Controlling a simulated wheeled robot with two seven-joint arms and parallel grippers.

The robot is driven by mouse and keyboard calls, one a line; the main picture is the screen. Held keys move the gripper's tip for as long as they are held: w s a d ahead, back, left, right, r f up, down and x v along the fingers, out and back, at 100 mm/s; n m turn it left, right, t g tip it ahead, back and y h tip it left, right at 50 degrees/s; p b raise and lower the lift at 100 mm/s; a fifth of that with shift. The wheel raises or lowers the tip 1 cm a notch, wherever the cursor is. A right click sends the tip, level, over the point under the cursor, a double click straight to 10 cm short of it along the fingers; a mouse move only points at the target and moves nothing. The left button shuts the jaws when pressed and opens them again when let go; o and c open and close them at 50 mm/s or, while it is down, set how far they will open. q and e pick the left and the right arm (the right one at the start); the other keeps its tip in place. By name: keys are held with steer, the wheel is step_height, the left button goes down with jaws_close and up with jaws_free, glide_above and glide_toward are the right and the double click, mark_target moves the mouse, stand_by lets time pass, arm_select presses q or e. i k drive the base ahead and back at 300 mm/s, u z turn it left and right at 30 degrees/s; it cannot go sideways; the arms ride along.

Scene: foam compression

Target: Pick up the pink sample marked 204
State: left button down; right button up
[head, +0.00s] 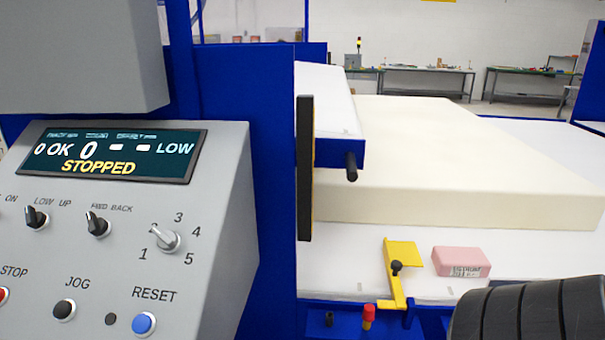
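A small pink block (461,261) with a dark printed label on its front lies on the white machine bed (345,262), in the lower right of the head view. The print is too small to read for certain. It sits just right of a yellow bracket with a black knob (398,267), with a small gap between them. A dark ribbed rounded shape fills the lower right corner in front of the bed; it looks like part of my arm. Neither gripper shows in this view.
A large cream foam slab (450,165) lies behind the pink block. A grey control panel (120,230) reading STOPPED stands at the left. A blue frame with a black vertical bar (305,168) rises beside the bed. A red-capped lever (368,315) stands at the front edge.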

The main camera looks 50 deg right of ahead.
mark_target(458, 262)
steer(key=u, duration=1.15)
steer(key=k, duration=2.6)
steer(key=z, duration=1.35)
